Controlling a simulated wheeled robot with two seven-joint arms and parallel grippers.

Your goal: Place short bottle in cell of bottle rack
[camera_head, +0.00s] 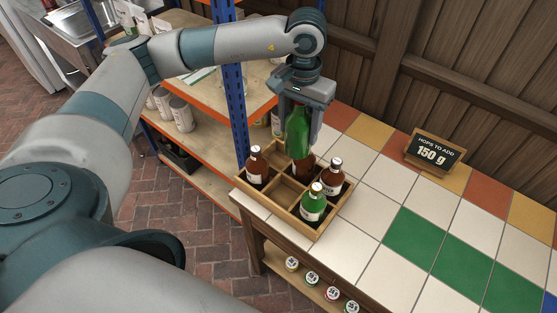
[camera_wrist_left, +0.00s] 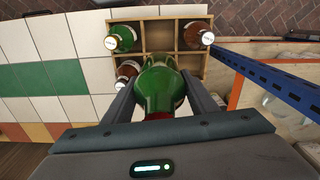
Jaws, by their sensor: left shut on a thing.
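My left gripper (camera_head: 298,125) is shut on a green bottle (camera_head: 297,134) and holds it upright over the far side of the wooden bottle rack (camera_head: 277,215). The held bottle (camera_wrist_left: 157,84) fills the space between the fingers (camera_wrist_left: 157,105) in the wrist view, with a reddish top towards the gripper. Brown glass (camera_head: 303,169) shows directly below it; I cannot tell whether they touch. The rack (camera_wrist_left: 160,11) also holds a brown bottle (camera_head: 257,170) at left, another brown bottle (camera_head: 332,180) at right and a green bottle (camera_head: 312,204) in front. The front middle cell is empty. My right gripper is out of view.
The rack stands at the left end of a tiled counter (camera_head: 365,205). A blue shelf post (camera_head: 235,105) rises close behind its left side. A hops sign (camera_head: 434,153) stands farther right. The tiles between are clear. Several round-topped items sit on the shelf below.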

